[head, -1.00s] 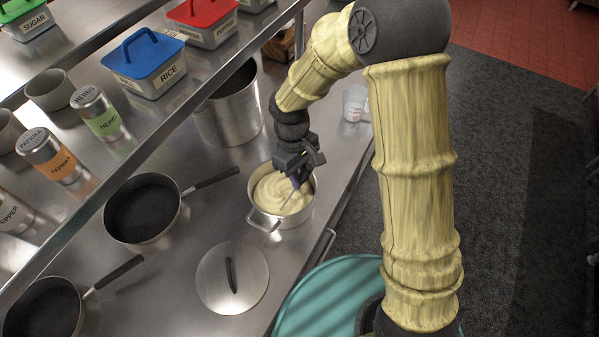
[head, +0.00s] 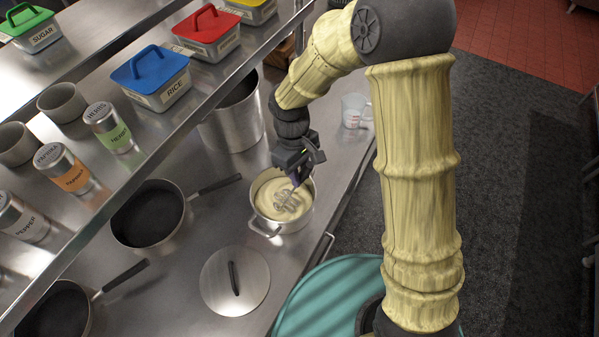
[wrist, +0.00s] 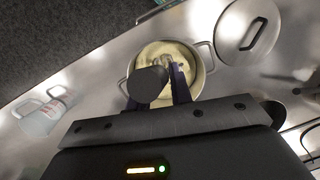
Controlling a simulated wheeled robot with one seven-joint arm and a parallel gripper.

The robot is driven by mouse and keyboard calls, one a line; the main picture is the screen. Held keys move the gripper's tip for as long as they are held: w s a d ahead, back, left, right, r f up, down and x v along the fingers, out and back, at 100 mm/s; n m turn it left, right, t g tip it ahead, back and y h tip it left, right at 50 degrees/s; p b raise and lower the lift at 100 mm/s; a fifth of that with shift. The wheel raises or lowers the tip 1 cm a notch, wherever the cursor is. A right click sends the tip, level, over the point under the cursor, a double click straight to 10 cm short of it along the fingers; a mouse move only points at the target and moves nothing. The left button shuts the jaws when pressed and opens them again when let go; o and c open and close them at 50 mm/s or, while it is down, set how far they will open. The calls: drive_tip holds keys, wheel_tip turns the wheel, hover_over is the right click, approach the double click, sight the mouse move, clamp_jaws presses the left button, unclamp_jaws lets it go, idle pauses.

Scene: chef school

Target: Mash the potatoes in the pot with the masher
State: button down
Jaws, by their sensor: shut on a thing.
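The pot (head: 268,229) is a small steel pot with side handles on the steel counter, filled with pale, creamy mashed potatoes (head: 265,190). My gripper (head: 301,178) is above the pot's right side and shut on the masher (head: 286,200). The masher's wire head shows at the surface of the mash, tilted; how deep it sits I cannot tell. In the wrist view, the dark end of the masher's handle (wrist: 147,84) stands between my fingers, over the pot (wrist: 207,60), and hides part of the mash.
The pot's lid (head: 220,285) lies in front of the pot. Two dark pans (head: 148,213) stand at the left and a tall stockpot (head: 232,125) behind. A measuring cup (head: 354,110) is near the counter's right edge. A shelf (head: 165,125) with jars and bins overhangs the left.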

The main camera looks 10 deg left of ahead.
drive_tip(key=shift+r+p, duration=3.1)
drive_tip(key=shift+r, duration=1)
drive_tip(key=shift+f, duration=0.1)
